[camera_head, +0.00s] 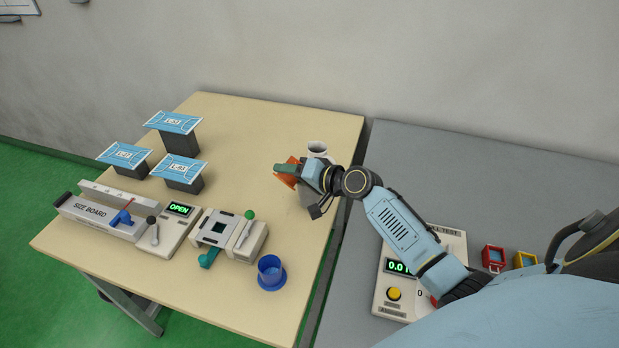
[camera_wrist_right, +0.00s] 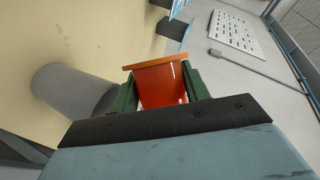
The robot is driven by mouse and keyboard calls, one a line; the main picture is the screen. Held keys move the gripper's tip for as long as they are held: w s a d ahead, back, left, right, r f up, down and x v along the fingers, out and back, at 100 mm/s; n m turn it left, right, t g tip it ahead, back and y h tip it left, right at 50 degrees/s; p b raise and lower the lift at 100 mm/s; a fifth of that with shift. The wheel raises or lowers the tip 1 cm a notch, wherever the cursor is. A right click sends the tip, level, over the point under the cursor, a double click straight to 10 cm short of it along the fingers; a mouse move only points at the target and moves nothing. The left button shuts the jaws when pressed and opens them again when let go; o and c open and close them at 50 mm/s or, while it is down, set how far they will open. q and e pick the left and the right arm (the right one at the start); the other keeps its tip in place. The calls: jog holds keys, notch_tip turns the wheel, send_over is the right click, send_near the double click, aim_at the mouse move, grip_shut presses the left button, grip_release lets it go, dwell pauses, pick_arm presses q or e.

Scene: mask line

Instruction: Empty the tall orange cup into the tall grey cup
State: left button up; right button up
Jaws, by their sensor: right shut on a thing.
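The orange cup (camera_head: 286,181) is held in my right gripper (camera_head: 288,170), above the table and tilted well over from upright. In the right wrist view the orange cup (camera_wrist_right: 162,84) sits between the two green fingers, with a broad orange edge at its far end. The grey cup (camera_wrist_right: 72,90) stands close beside the gripper in that view, its one end hidden by the gripper body. The contents of both cups are hidden. My left gripper is out of view.
A blue cup (camera_head: 270,272) stands at the table's front right. A size board (camera_head: 100,215) and a small fixture (camera_head: 225,232) lie left of it. Several mask-topped blocks (camera_head: 180,170) stand behind. A grey table with a tester (camera_head: 393,292) adjoins on the right.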

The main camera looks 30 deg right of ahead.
jog(key=shift+r+m, duration=0.15)
jog(key=shift+m, duration=0.15)
jog(key=shift+r, duration=0.1)
jog(key=shift+f+m+y+b, duration=0.4)
jog(key=shift+y+b, duration=0.1)
jog(key=shift+b, duration=0.35)
jog(key=shift+d, duration=0.1)
jog(key=shift+m+b, duration=0.3)
jog(key=shift+w+d+m+y, duration=0.1)
jog(key=shift+d+m+y, duration=0.2)
jog(key=shift+y, duration=0.1)
jog(key=shift+d+r+t+b, duration=0.15)
jog(key=shift+r+t+b, duration=0.05)
jog(key=shift+t+b, duration=0.1)
jog(key=shift+d+m, duration=0.1)
jog(key=shift+m, duration=0.2)
jog(key=shift+w+r+m, duration=0.1)
jog(key=shift+m, duration=0.2)
